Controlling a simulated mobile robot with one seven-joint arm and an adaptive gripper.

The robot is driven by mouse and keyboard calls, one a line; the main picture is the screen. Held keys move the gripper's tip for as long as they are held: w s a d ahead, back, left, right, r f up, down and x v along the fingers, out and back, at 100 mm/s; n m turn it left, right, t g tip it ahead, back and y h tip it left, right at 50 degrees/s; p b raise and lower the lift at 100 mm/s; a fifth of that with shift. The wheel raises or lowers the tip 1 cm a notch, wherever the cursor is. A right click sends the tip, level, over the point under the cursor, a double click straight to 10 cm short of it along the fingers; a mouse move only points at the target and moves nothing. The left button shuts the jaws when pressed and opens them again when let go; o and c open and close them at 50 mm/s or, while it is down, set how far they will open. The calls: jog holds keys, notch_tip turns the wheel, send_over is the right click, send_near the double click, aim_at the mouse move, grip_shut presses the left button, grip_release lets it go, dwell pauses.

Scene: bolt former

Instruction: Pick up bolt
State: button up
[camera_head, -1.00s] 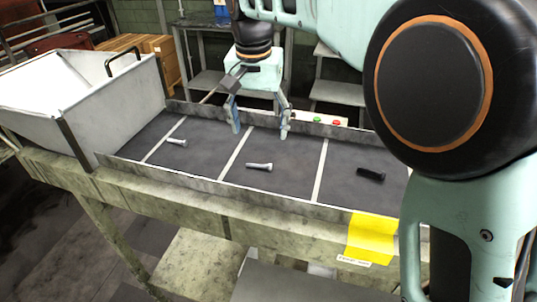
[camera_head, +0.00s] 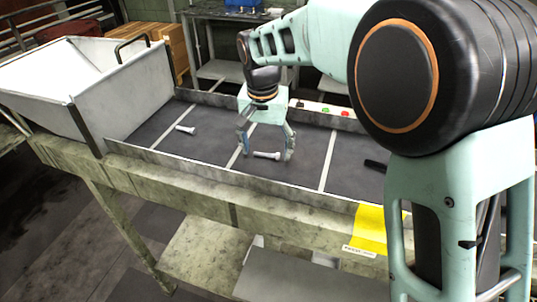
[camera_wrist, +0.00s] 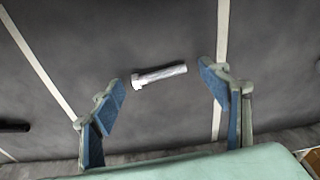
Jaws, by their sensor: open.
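A silver bolt (camera_head: 267,155) lies on its side on the dark conveyor belt, in the middle section between two white lines. My gripper (camera_head: 266,154) is open, with its two fingers low over the belt on either side of this bolt. In the wrist view the bolt (camera_wrist: 159,76) lies between the fingertips, a little beyond them, and looks clear of both. A second silver bolt (camera_head: 185,129) lies in the section to the left. A black bolt (camera_head: 376,166) lies to the right, partly hidden by my arm; a dark piece also shows at the wrist view's left edge (camera_wrist: 14,127).
Low metal rails (camera_head: 220,172) run along both sides of the belt (camera_head: 305,150). A large white metal bin (camera_head: 110,100) stands at the left end. A panel with red and green buttons (camera_head: 322,108) is behind. A yellow sheet (camera_head: 369,228) hangs at the front right.

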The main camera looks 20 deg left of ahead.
jog(key=shift+c, duration=0.4)
jog(key=c, duration=1.3)
